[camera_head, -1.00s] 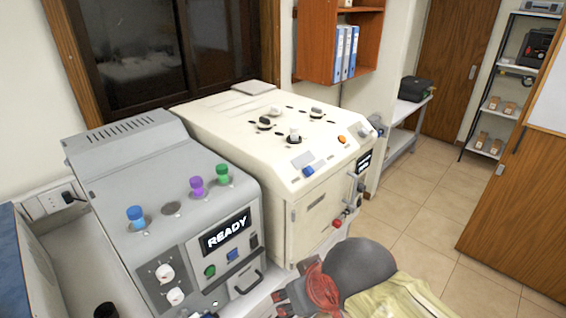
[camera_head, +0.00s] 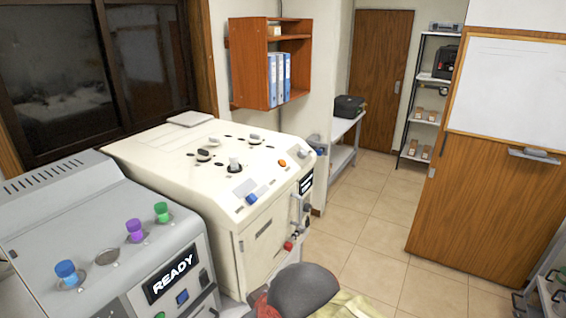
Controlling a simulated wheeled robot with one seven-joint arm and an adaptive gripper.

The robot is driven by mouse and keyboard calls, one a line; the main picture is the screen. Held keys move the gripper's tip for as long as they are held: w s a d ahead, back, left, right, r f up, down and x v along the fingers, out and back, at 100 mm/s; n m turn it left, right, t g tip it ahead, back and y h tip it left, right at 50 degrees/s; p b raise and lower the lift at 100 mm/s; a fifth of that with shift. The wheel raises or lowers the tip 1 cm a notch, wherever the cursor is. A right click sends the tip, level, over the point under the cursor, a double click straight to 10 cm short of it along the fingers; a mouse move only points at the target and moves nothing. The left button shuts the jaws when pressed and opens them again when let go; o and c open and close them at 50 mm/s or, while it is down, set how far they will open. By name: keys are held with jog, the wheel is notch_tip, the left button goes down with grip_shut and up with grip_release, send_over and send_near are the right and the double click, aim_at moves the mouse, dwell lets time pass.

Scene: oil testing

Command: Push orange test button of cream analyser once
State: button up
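The cream analyser (camera_head: 262,240) stands on the bench left of centre. Its orange test button (camera_head: 282,163) sits on the top panel near the right edge. A blue button (camera_head: 251,198) is near the front edge of the same panel, and several dark and white knobs are further back. A red knob (camera_head: 288,245) is low on its front. The display on its right front face is too small to read.
A grey analyser (camera_head: 110,245) reading READY, with blue, purple and green caps, stands at left. A dark rounded object (camera_head: 303,290) and yellowish cloth (camera_head: 345,307) are at bottom centre. Tiled floor (camera_head: 375,235) is open to the right, before a wooden cabinet (camera_head: 490,200).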

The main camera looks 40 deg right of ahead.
grip_shut()
dwell(1.6)
